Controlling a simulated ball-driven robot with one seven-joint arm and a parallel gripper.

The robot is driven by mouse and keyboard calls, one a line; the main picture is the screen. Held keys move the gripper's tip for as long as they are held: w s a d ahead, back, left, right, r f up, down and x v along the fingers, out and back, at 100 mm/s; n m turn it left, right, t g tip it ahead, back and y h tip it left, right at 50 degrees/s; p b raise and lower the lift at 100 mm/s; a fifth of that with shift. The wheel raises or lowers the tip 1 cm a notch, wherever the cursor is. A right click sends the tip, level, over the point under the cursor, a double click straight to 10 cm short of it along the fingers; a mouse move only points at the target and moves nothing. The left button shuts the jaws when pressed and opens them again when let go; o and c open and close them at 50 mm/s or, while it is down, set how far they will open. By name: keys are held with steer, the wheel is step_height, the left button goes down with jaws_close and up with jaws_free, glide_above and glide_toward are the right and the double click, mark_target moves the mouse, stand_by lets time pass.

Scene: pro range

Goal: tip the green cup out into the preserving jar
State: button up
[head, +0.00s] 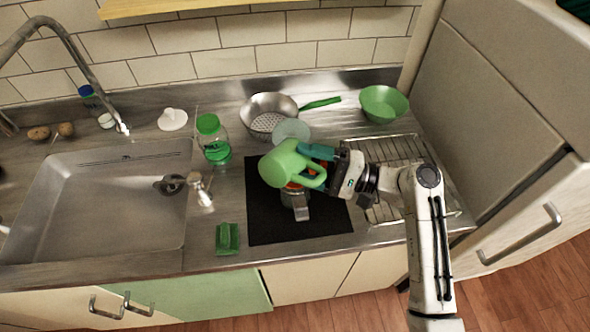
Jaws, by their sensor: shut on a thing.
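The green cup (280,164) is held up over the black mat, tilted, with its handle towards the lower right. I cannot see into its mouth. My gripper (316,161) is shut on the cup from the right. What looks like the preserving jar (297,198) stands on the mat beneath the cup, which hides much of it. An orange ring shows near its top. A round clear disc, perhaps its lid (291,129), shows just behind the cup. I cannot tell whether anything is falling from the cup.
A green-lidded jar (213,140) stands left of the black mat (262,225), near a green packet (227,239). A steel colander (266,106) and a green bowl (383,103) stand behind. A wire rack (395,151) lies right; the sink (110,215) is left.

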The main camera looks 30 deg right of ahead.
steer(key=shift+w+d+m, duration=0.1)
steer(key=shift+d+m, duration=0.05)
steer(key=shift+m, duration=0.25)
stand_by(0.3)
